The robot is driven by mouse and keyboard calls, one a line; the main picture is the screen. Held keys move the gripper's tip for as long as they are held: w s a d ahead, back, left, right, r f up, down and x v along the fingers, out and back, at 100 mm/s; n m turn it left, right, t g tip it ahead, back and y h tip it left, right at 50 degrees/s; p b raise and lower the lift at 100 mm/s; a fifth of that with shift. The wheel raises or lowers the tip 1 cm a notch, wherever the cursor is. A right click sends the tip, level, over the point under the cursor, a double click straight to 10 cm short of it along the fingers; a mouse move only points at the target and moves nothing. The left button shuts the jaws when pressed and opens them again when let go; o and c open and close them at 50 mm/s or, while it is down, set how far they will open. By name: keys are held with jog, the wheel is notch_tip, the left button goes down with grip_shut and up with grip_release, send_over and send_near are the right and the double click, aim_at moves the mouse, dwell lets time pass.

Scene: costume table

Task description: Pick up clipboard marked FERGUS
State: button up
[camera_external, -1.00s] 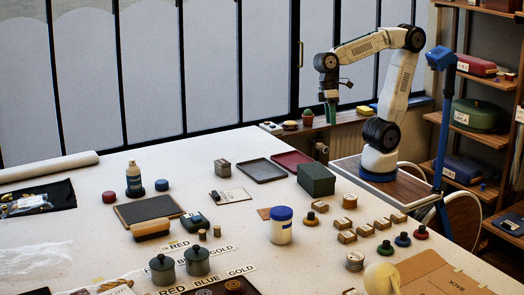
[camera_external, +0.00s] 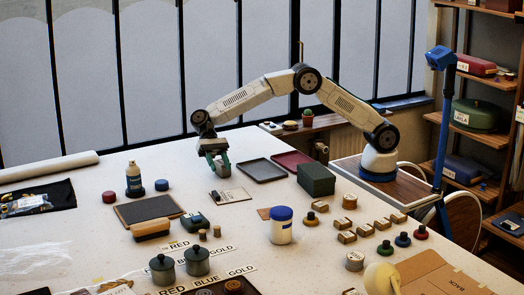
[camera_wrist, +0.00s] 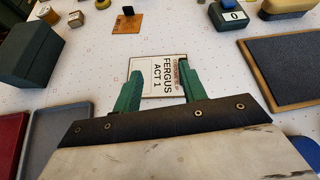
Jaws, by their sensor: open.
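The clipboard marked FERGUS ACT 1 (camera_wrist: 166,75) lies flat on the table, with a white sheet in a thin brown border. It also shows in the external view (camera_external: 236,195), with a dark piece at its left end. My gripper (camera_external: 218,175) is above the table, just behind the clipboard. In the wrist view its green fingers (camera_wrist: 160,72) are spread apart, with the clipboard showing between and beyond them. The right finger covers part of the sheet. Nothing is held.
A grey tray (camera_external: 261,173), a red tray (camera_external: 293,161) and a dark green box (camera_external: 317,180) stand right of the clipboard. A wood-edged dark board (camera_external: 147,209) lies to its left. Bare table shows in front of the clipboard.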

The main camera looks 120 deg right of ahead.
jog(key=m+y, duration=0.1)
jog(key=m, duration=0.1)
send_near(215, 192)
jog(key=shift+s+a+f+t, duration=0.3)
jog(key=shift+a+f+t, duration=0.15)
jog(key=shift+a, duration=0.2)
jog(key=shift+w+f, duration=0.1)
jog(key=shift+f, duration=0.05)
jog(key=x, duration=0.7)
jog(key=shift+w+a, duration=0.1)
jog(key=shift+a, duration=0.35)
grip_shut()
